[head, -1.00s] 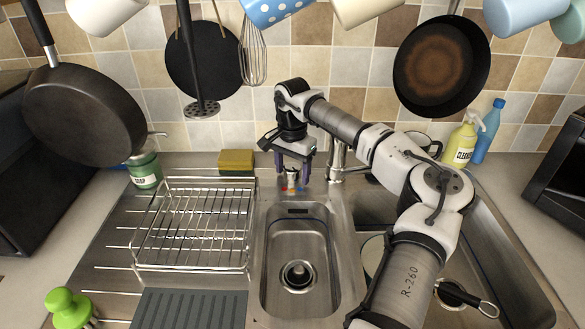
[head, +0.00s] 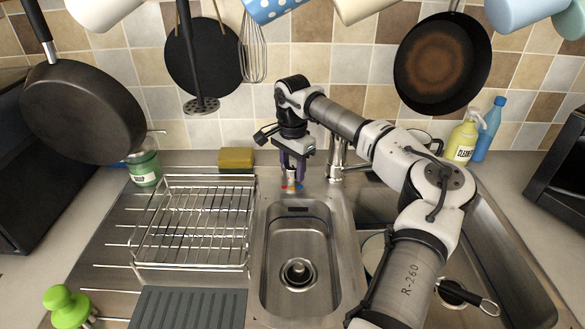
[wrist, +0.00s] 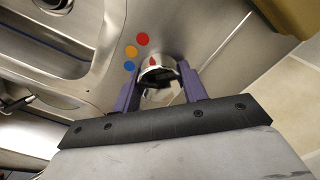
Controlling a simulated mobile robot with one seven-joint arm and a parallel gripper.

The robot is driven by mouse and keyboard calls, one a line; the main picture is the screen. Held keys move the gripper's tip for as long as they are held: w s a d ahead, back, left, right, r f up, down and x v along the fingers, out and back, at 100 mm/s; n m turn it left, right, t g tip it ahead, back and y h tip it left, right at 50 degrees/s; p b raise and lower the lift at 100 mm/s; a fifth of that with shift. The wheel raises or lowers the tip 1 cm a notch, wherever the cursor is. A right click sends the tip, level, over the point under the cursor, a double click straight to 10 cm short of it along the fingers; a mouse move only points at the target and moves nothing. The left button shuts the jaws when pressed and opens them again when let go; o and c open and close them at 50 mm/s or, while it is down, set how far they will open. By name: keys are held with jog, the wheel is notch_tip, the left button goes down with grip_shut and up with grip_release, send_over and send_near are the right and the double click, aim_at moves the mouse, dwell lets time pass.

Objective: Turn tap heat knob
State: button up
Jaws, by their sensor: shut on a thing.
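The tap heat knob (wrist: 160,72) is a small silver cylinder with a red mark on it. In the head view the knob (head: 291,176) stands on the steel deck behind the small sink basin. Red (wrist: 142,39), orange (wrist: 130,52) and blue (wrist: 129,66) dots lie beside it on the deck. The red mark is on the side facing the dots. My gripper (wrist: 158,86) is shut on the knob, one purple finger on each side. In the head view my gripper (head: 292,170) comes down from above. The tap (head: 337,160) stands just right of it.
A yellow sponge (head: 236,158) lies left of my gripper at the back. A wire dish rack (head: 195,225) stands left of the sink basin (head: 299,250). Pans, a whisk (head: 254,55) and mugs hang above. A cleaner bottle (head: 462,140) stands at the back right.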

aim_at(293, 165)
jog(key=m+b, duration=0.1)
jog(key=m, duration=0.3)
jog(key=shift+m, duration=0.3)
jog(key=shift+d+m+b, duration=0.1)
jog(key=shift+m+b, duration=0.25)
jog(key=shift+m, duration=2.15)
jog(key=o, duration=1)
jog(key=shift+c, duration=0.2)
jog(key=shift+r, duration=0.1)
notch_tip(293, 165, up, 7)
jog(key=shift+r+b, duration=0.2)
jog(key=shift+b, duration=0.55)
